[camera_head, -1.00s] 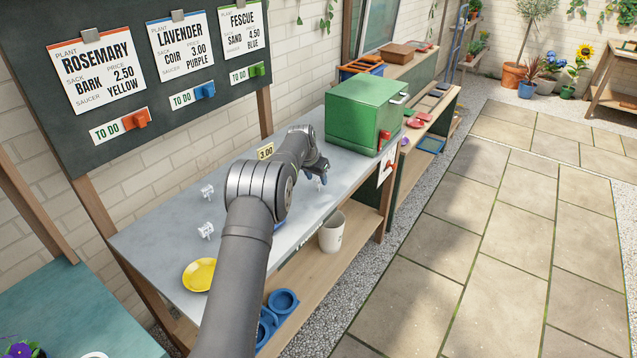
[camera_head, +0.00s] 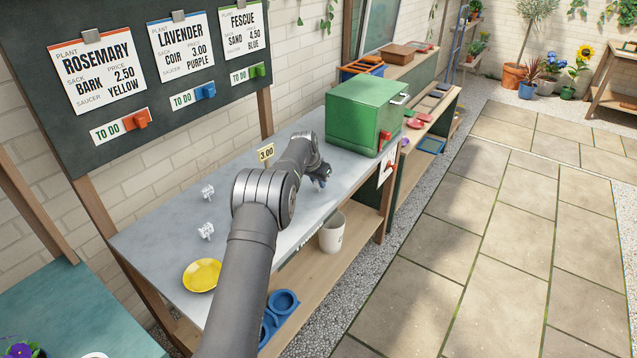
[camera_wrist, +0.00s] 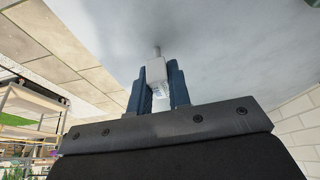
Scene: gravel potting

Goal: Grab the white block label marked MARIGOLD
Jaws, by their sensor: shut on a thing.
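My gripper (camera_wrist: 158,90) shows in the wrist view with its two blue fingers shut on a white block label (camera_wrist: 156,70). The block sits between the fingers, with a short thin grey stem at its far end. Some print shows on its lower part, too small to read. In the head view my gripper (camera_head: 322,182) is over the right part of the grey bench top (camera_head: 150,243), in front of the green box. The held block is mostly hidden there. Two other white blocks, one farther back (camera_head: 208,191) and one nearer (camera_head: 206,231), lie on the bench to the left.
A yellow saucer (camera_head: 202,275) lies at the bench's near end. The green box (camera_head: 366,115) stands at the far end.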

